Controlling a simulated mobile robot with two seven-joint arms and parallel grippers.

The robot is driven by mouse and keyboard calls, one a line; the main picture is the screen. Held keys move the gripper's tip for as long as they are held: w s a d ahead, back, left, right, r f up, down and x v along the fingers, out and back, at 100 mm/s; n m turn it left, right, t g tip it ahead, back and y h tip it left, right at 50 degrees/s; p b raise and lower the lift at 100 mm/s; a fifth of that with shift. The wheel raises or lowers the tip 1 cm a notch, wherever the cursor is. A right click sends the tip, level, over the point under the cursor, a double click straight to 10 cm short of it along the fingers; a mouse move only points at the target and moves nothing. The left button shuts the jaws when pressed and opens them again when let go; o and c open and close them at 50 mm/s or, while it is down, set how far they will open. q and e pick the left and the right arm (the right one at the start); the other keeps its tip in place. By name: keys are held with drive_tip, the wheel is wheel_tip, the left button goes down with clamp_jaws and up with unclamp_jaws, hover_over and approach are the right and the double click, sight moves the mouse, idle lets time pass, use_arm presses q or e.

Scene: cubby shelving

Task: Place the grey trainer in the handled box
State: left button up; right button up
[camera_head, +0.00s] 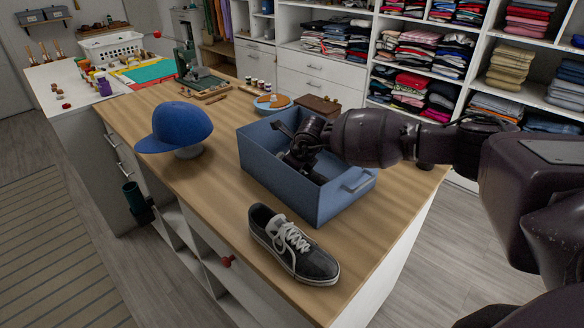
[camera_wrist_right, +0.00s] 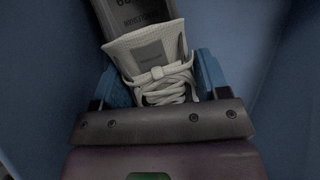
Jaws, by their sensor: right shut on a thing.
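The blue handled box (camera_head: 280,185) stands on the wooden counter, with a handle on its near right side. My right arm reaches over its rim, and my right gripper (camera_head: 300,160) is down inside it. In the right wrist view the gripper (camera_wrist_right: 163,85) is shut on a grey trainer (camera_wrist_right: 150,50) with a pale tongue and laces, with blue box walls around it. Most of this trainer is hidden in the head view, and I cannot tell whether it touches the box floor. My left gripper is not in view.
A dark trainer with white laces (camera_head: 293,245) lies on the counter in front of the box. A blue cap (camera_head: 176,127) sits on a stand to the left. A plate (camera_head: 271,102) and a brown item (camera_head: 318,104) lie behind the box. Counter between cap and box is clear.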

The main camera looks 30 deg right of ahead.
idle(0.3)
drive_tip(key=o, duration=0.9)
drive_tip(key=shift+f, duration=0.15)
drive_tip(key=shift+o, duration=0.2)
drive_tip(key=shift+r, duration=0.25)
drive_tip(key=shift+s+r, duration=0.15)
drive_tip(key=shift+r, duration=0.15)
drive_tip(key=p+v, duration=0.1)
drive_tip(key=v, duration=1)
drive_tip(key=shift+s, duration=0.15)
